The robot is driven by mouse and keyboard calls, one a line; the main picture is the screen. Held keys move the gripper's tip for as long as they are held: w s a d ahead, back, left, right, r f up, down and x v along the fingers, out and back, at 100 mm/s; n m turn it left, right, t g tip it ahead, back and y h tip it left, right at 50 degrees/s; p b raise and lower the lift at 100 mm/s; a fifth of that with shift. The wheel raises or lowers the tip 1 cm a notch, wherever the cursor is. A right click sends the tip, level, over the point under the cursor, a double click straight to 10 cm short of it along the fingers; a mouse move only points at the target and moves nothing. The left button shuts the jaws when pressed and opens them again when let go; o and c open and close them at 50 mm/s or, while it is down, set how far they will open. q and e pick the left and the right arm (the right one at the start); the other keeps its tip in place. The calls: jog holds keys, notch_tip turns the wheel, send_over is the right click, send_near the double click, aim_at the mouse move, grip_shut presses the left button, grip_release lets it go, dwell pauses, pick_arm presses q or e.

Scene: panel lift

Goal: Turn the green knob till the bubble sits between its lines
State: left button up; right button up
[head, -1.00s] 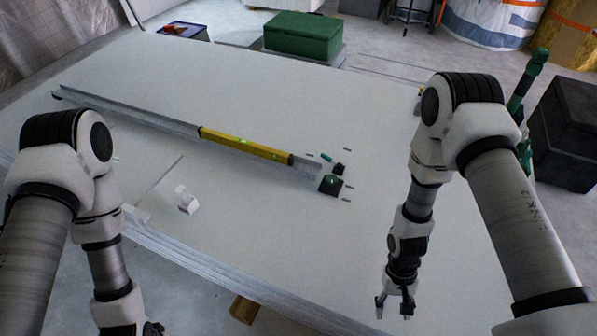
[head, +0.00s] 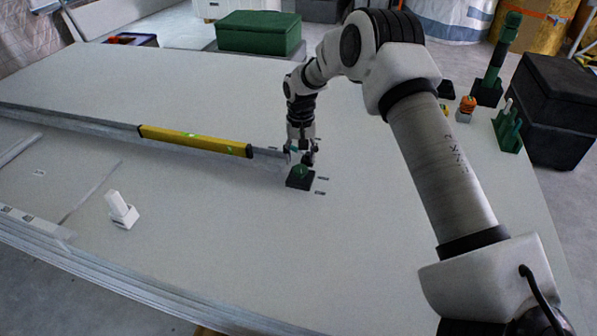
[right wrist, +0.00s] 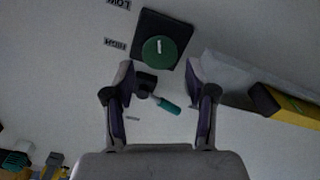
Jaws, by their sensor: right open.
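The green knob (head: 300,170) sits on a small black block (head: 300,181) on the pale panel. In the right wrist view the round knob (right wrist: 159,51) has a white mark and shows just past the fingertips. My right gripper (head: 302,158) is open above the panel, just behind the knob in the head view; its fingers (right wrist: 160,75) are apart and empty. The yellow level (head: 195,141) lies on a long grey bar, with a small green vial (head: 192,134); its bubble is too small to make out. My left gripper is not in view.
A small teal-handled item (right wrist: 168,105) and a black piece (right wrist: 146,82) lie between my right fingers in the wrist view. HIGH and LOW labels (right wrist: 115,44) are beside the knob block. A white block (head: 122,211) stands left on the panel. Green stands (head: 508,128) are at the right.

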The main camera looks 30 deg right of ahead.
aim_at(301, 168)
notch_tip(301, 168, down, 4)
jog(key=shift+b, duration=0.6)
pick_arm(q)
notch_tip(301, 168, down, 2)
pick_arm(e)
jog(key=shift+r, duration=0.1)
jog(key=c, duration=0.9)
jog(key=shift+o, duration=0.2)
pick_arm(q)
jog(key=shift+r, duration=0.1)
